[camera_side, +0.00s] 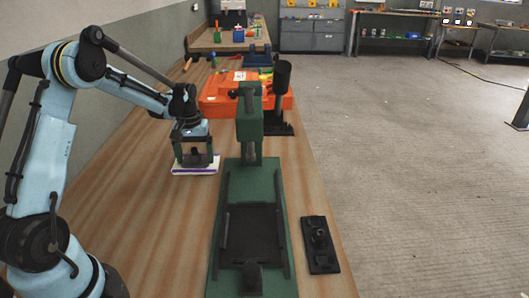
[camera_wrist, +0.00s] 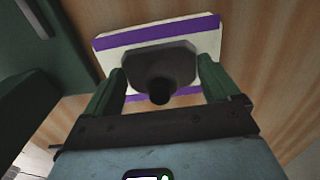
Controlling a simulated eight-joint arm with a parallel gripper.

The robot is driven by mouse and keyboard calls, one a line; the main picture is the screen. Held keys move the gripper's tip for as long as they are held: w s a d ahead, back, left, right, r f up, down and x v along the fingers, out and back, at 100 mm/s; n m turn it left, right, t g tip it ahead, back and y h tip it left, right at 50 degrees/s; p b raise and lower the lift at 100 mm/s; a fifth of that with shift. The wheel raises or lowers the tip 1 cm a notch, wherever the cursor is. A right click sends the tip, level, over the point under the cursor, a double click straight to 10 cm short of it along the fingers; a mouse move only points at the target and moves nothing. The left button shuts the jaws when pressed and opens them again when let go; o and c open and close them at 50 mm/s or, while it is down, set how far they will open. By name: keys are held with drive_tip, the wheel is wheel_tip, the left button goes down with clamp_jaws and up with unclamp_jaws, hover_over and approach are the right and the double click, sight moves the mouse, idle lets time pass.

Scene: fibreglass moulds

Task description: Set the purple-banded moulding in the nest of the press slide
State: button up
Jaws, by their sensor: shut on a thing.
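The purple-banded moulding (camera_side: 186,171) is a flat white slab with purple stripes under my gripper (camera_side: 195,158) in the side view, left of the press. I cannot tell whether it touches the bench. In the wrist view the moulding (camera_wrist: 190,29) shows beyond my gripper (camera_wrist: 161,70), with a dark grey block (camera_wrist: 160,62) on its middle. The green fingers are shut on this block, one at each side. The green press (camera_side: 249,125) has a black slide (camera_side: 250,228) on its bed, between two dark rails. The slide's surface looks empty; its nest is hard to make out.
A small black fixture (camera_side: 320,245) lies on the bench right of the press. An orange case (camera_side: 220,95) and a black post (camera_side: 283,95) stand behind the press. The wooden bench (camera_side: 140,205) is clear left of the press bed.

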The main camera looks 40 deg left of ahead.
drive_tip(key=o, duration=1)
drive_tip(key=shift+f, duration=0.1)
drive_tip(key=shift+c, duration=0.2)
wheel_tip(320, 180, up, 12)
drive_tip(key=shift+f, duration=0.15)
drive_tip(key=s+d+r+m+t, duration=0.2)
drive_tip(key=d, duration=0.5)
drive_tip(key=s+d+r+m+t, duration=0.1)
drive_tip(key=s+d+r+m, duration=0.2)
drive_tip(key=d, duration=0.3)
drive_tip(key=s+d+f+m+t, duration=0.3)
drive_tip(key=s+d+m+t, duration=0.1)
drive_tip(key=s+d, duration=0.3)
drive_tip(key=d, duration=0.2)
drive_tip(key=shift+d+f, duration=0.3)
drive_tip(key=shift+f, duration=0.05)
